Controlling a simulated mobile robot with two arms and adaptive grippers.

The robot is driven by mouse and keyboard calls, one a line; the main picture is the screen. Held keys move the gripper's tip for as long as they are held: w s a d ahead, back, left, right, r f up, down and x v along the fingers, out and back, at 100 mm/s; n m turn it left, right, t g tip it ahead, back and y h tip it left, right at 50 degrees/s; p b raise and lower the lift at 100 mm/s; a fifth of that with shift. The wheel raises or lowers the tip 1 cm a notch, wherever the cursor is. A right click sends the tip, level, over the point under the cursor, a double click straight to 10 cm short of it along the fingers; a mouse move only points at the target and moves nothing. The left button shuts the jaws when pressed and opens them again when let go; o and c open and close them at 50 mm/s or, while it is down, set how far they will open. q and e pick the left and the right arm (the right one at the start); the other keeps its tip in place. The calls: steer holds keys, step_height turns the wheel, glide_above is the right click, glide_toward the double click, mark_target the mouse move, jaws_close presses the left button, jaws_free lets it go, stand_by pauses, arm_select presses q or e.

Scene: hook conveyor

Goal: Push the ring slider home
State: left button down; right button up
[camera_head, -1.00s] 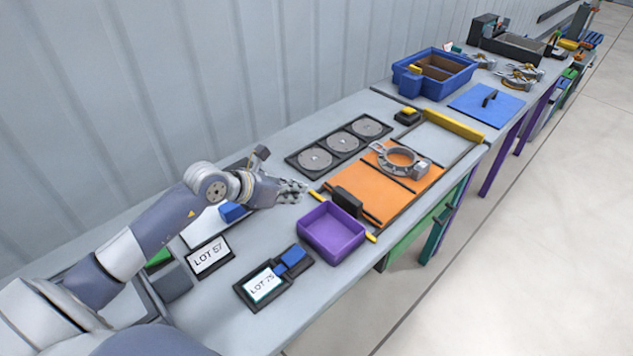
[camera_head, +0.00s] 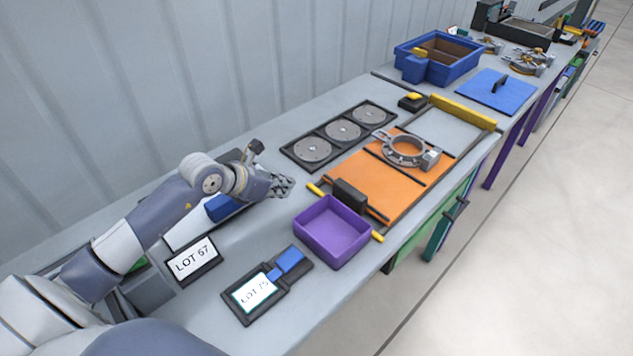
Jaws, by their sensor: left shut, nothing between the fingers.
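A grey metal ring (camera_head: 405,149) with a block on its right side lies on the orange board (camera_head: 377,190), toward the board's far end. Two dark rails cross the board beside the ring. A black upright block (camera_head: 350,195) stands at the board's near left edge, apart from the ring. I cannot tell which part is the slider. My left gripper (camera_head: 286,184) is shut and empty above the table, left of the black block and clear of the ring. My right gripper is not in view.
A purple bin (camera_head: 331,231) stands close in front of the orange board. Three grey discs sit in a black tray (camera_head: 328,153) behind it. LOT 57 (camera_head: 193,261) and LOT 75 (camera_head: 257,291) cards lie nearer. A yellow bar (camera_head: 463,111) and a blue bin (camera_head: 456,69) are farther along.

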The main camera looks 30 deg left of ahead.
arm_select(q)
steer(key=p+x, duration=0.2)
steer(key=x, duration=0.7)
steer(key=shift+w+d, duration=0.1)
steer(key=w, duration=0.1)
steer(key=w+d+p, duration=0.1)
steer(key=w, duration=0.1)
steer(key=shift+f, duration=0.2)
steer(key=shift+w+d, duration=0.25)
steer(key=shift+w, duration=0.35)
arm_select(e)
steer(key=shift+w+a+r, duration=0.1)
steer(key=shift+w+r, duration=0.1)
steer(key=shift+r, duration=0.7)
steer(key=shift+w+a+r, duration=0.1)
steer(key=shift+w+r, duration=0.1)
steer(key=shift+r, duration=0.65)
arm_select(q)
steer(key=shift+f, duration=0.1)
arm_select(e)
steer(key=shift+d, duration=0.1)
